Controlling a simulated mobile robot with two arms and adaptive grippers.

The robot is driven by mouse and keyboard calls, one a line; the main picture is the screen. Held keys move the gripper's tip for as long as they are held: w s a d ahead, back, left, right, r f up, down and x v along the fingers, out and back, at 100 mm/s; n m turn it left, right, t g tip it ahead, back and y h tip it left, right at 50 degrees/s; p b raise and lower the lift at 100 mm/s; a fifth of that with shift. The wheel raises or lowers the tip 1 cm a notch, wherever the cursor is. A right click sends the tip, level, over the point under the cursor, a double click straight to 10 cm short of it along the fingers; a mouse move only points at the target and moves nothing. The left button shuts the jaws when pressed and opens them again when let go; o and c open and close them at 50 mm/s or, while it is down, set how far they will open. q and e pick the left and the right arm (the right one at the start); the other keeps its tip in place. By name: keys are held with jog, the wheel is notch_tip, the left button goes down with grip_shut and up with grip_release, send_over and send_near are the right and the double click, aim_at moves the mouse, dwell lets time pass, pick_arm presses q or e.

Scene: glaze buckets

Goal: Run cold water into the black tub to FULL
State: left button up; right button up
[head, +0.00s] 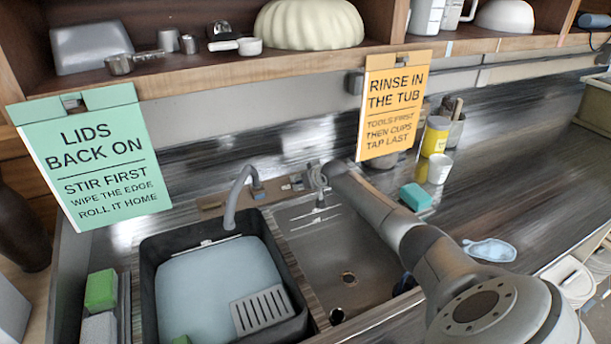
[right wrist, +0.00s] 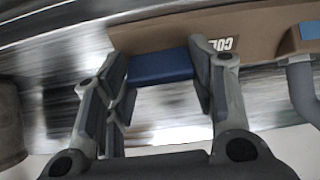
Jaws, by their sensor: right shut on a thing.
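The black tub (head: 150,290) stands in the left basin in the head view, with pale blue water (head: 215,285) across its inside. A small white mark shows on its back wall; I cannot read it. The grey curved spout (head: 236,195) hangs over the tub's back edge; I cannot make out a stream. My right gripper (head: 318,182) is at the tap ledge behind the sinks. In the right wrist view its fingers (right wrist: 160,85) are shut on a blue tap handle (right wrist: 162,66), beside a partly hidden label reading "COL". My left gripper is out of view.
A slotted grey plate (head: 262,310) sits at the tub's front right corner. The empty metal basin (head: 345,262) is right of it. Green and grey sponges (head: 101,290) lie left.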

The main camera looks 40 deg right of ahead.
jog(key=shift+m, duration=0.3)
jog(key=o, duration=1)
jog(key=v, duration=1.2)
jog(key=shift+a, duration=0.1)
jog(key=shift+w, duration=0.1)
